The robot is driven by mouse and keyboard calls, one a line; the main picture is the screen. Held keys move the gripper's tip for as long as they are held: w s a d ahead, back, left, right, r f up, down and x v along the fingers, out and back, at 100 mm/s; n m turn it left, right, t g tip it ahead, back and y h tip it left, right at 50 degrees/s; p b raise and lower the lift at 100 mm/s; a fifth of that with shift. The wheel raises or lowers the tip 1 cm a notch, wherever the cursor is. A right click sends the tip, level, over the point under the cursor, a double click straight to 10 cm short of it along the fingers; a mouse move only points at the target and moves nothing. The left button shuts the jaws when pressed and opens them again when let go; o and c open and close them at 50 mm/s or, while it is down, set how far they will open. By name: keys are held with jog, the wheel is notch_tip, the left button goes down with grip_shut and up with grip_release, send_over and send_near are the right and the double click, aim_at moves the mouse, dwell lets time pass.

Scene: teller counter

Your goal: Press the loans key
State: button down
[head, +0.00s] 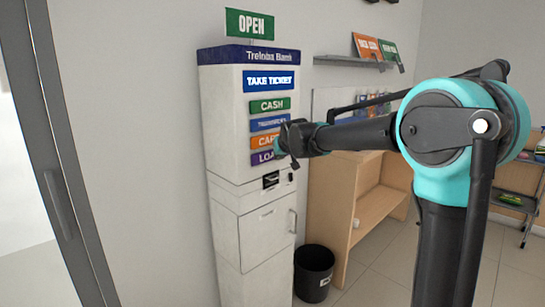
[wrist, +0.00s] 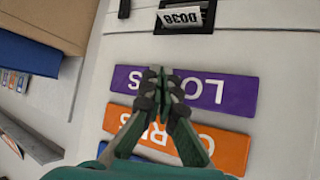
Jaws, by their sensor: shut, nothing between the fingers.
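The purple loans key (head: 262,157) is the lowest of the coloured keys on the white ticket machine (head: 225,120). In the wrist view, which is upside down, the loans key (wrist: 215,88) lies above the orange cards key (wrist: 222,147). My gripper (head: 284,142) is in front of the right part of the keys in the head view. In the wrist view my gripper (wrist: 160,75) is shut and empty, its tips over the middle of the loans key and hiding part of its lettering. I cannot tell whether the tips touch it.
Green cash (head: 270,105) and blue keys are higher up the machine. A wooden desk (head: 345,200) stands to the right, with a black bin (head: 314,275) on the floor.

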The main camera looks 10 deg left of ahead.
jog(key=s+d, duration=0.1)
jog(key=d, duration=0.1)
jog(key=s+d, duration=0.2)
dwell(0.7)
dwell(0.3)
jog(key=s+d+f+m+g+h, duration=0.3)
jog(key=s+d+f+g, duration=0.1)
jog(key=s+d+f, duration=1.9)
jog(key=s+d+f+g, duration=0.1)
jog(key=s+d+f, duration=0.1)
jog(key=s, duration=0.4)
jog(key=s+d+f+m, duration=0.1)
jog(key=s+d+f, duration=0.1)
jog(key=s+f, duration=0.2)
jog(key=s, duration=0.3)
jog(key=shift+s+d+f+g+h, duration=0.25)
jog(key=shift+d+g+h, duration=0.1)
jog(key=shift+g+h, duration=0.05)
